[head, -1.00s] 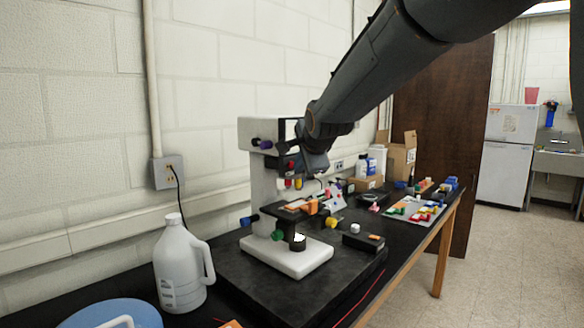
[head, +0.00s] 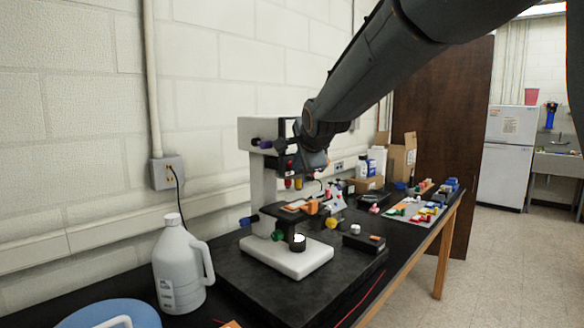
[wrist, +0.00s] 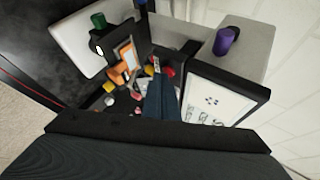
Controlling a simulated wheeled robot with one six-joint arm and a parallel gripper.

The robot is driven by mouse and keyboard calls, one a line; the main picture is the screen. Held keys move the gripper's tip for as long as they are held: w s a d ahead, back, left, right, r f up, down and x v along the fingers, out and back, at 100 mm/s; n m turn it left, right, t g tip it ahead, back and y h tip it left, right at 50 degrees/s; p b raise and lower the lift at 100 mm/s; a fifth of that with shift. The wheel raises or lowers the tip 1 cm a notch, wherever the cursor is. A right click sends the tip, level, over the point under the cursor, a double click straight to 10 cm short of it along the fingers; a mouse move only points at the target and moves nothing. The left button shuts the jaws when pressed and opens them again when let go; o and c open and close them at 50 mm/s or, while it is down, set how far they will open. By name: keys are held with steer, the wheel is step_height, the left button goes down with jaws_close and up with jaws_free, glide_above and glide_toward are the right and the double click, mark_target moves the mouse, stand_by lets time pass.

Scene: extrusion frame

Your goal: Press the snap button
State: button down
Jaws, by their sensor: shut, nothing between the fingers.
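A white microscope-like device (head: 264,185) with a black stage and coloured knobs stands on a dark slab on the bench. In the wrist view its purple knob (wrist: 227,41), green knob (wrist: 98,20) and a black-framed panel with a white face (wrist: 215,100) show. I cannot tell for certain which part is the snap button. My gripper (wrist: 160,84) is shut and empty beside the panel's edge. In the head view my wrist is at the device's upper right; the fingertips are not clear.
A white jug (head: 182,268) and a blue lid-like object (head: 112,314) stand at the front left. A tray of coloured pieces (head: 418,213), bottles and an open cardboard box (head: 402,158) lie farther along the bench. The wall is close behind the device.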

stand_by(0.5)
steer(key=shift+s+d+p, duration=0.35)
steer(key=shift+s+d, duration=0.15)
steer(key=shift+d, duration=0.05)
steer(key=shift+s+d+b, duration=0.75)
steer(key=shift+d+b, duration=0.15)
steer(key=shift+d, duration=0.1)
steer(key=shift+s+d+b, duration=0.75)
steer(key=shift+d+b, duration=0.1)
steer(key=shift+d, duration=0.15)
